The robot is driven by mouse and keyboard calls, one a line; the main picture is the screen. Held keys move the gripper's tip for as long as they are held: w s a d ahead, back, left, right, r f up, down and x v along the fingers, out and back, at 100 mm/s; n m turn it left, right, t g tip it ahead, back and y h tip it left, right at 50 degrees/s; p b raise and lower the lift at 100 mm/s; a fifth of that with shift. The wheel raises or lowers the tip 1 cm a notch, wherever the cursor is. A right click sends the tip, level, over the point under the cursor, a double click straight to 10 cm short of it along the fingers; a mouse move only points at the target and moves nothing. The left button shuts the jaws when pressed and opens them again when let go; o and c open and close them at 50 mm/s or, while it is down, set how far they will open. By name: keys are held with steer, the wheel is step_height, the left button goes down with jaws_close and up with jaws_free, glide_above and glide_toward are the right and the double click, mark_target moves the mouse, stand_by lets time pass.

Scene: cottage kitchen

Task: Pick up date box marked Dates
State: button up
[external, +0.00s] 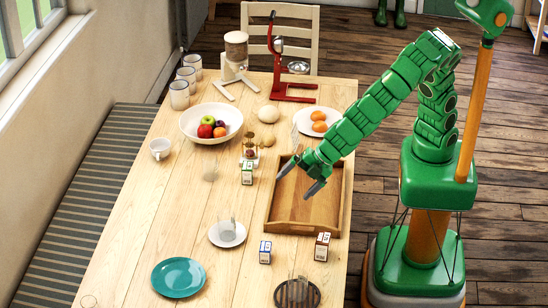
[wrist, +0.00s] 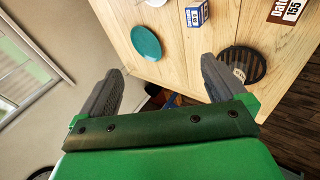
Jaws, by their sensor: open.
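The date box (wrist: 288,9) is a brown and white carton at the top right edge of the wrist view, partly cut off, with "Dates" and "1.55" on its label. In the external view it appears to be the small brown-and-white box (external: 322,246) upright on the table, just in front of the wooden tray. My gripper (external: 298,181) is open and empty above the tray, up and left of the box in the picture. Its two spread fingers also show in the wrist view (wrist: 162,66), with nothing between them.
A blue-and-white box (external: 265,252) stands left of the date box. A dark round trivet (external: 286,302) with a glass lies in front. The wooden tray (external: 307,231) is close behind. A teal plate (external: 179,278), a saucer with a cup (external: 228,231) and a green-and-white box (external: 247,173) stand farther left.

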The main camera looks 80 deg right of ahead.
steer(key=s+a+f+n+t, duration=0.1)
steer(key=s+a+f+n, duration=0.2)
steer(key=s+f+n, duration=0.35)
steer(key=s+a+f+n, duration=0.3)
steer(key=s+f, duration=0.5)
steer(key=f, duration=0.2)
steer(key=s+a+f+n+t, duration=0.1)
steer(key=s+a+f+n, duration=0.35)
steer(key=s+f, duration=0.35)
steer(key=n+t+h, duration=0.3)
steer(key=t, duration=0.1)
glide_toward(318, 245)
steer(key=d+f, duration=0.1)
steer(key=w+d+f, duration=0.1)
steer(key=f, duration=0.1)
steer(key=w+d+f, duration=0.1)
steer(key=f, duration=0.1)
steer(key=shift+w+d+r, duration=0.15)
steer(key=shift+w, duration=0.05)
steer(key=shift+x, duration=3.75)
steer(key=shift+d+r, duration=0.1)
steer(key=shift+r, duration=0.05)
steer(key=c, duration=1.2)
steer(key=shift+o, duration=0.2)
steer(key=shift+r, duration=0.1)
